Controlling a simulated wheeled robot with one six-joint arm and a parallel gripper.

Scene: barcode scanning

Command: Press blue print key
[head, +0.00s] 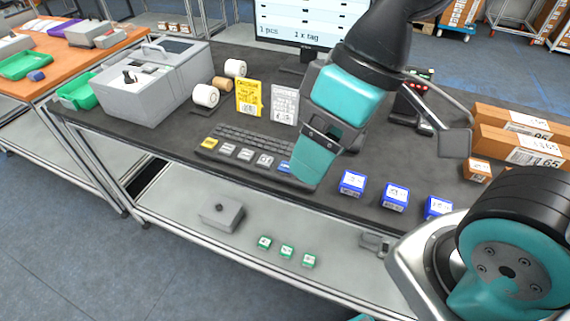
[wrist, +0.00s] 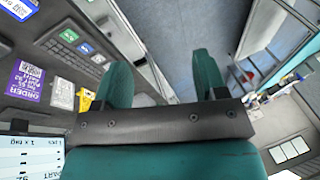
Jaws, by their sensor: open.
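The keypad (head: 255,145) lies on the dark table with a row of larger keys along its front edge. The row has a yellow key (head: 209,143) at the left, several pale keys in the middle and a blue key (head: 285,167) at the right end. My gripper (head: 307,180) points down beside the blue key, just to its right, and partly covers that end of the keypad. Whether it touches the key cannot be told. The wrist view shows two teal fingers (wrist: 163,75) apart with nothing between them.
Blue boxes (head: 352,183) stand right of my gripper, with brown cartons (head: 520,145) beyond. A yellow card (head: 249,98) and a grey card (head: 284,104) stand behind the keypad. A grey printer (head: 150,85) is at the left. A monitor (head: 300,22) stands at the back.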

